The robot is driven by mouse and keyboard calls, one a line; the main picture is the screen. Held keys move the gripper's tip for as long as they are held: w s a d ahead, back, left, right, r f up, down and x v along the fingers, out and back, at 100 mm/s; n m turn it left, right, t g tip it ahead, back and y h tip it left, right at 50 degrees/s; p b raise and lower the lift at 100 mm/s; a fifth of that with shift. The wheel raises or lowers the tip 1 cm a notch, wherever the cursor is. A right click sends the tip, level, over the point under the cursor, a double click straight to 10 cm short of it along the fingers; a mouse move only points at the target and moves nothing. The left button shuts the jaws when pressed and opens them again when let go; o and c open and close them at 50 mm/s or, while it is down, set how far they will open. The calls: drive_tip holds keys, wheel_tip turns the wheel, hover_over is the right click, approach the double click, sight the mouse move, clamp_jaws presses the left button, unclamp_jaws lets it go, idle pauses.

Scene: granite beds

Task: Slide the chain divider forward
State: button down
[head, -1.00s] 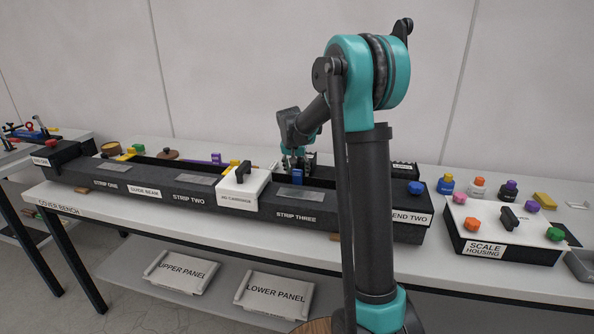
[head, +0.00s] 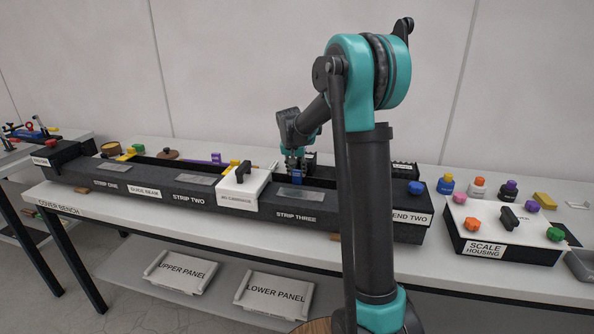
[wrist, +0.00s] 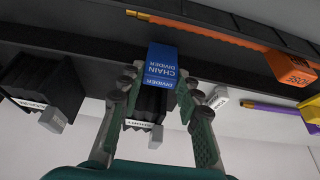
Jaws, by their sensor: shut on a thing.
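The chain divider (wrist: 162,62) is a blue block with white lettering, seen in the wrist view between the fingertips of my gripper (wrist: 155,88). My gripper is shut on it. In the head view the blue divider (head: 297,178) shows small, just behind the strip three part (head: 296,216) of the long dark beam, below my gripper (head: 293,165). My arm column hides part of the bench to its right.
A white carriage (head: 241,188) with a black handle sits on the beam left of my gripper. The wrist view shows an orange part labelled hose (wrist: 288,66) and dark blocks (wrist: 45,85). The scale housing (head: 503,235) stands at right.

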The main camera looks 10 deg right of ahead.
sight(295, 173)
drive_tip(key=s, duration=0.1)
drive_tip(key=s+a, duration=0.1)
drive_tip(key=shift+s, duration=0.4)
drive_tip(key=c, duration=1)
unclamp_jaws()
drive_tip(key=shift+a, duration=0.1)
drive_tip(key=shift+c, duration=0.2)
drive_tip(key=shift+r, duration=0.1)
drive_tip(key=v, duration=1.1)
drive_tip(key=shift+s+r, duration=0.3)
drive_tip(key=shift+r, duration=0.05)
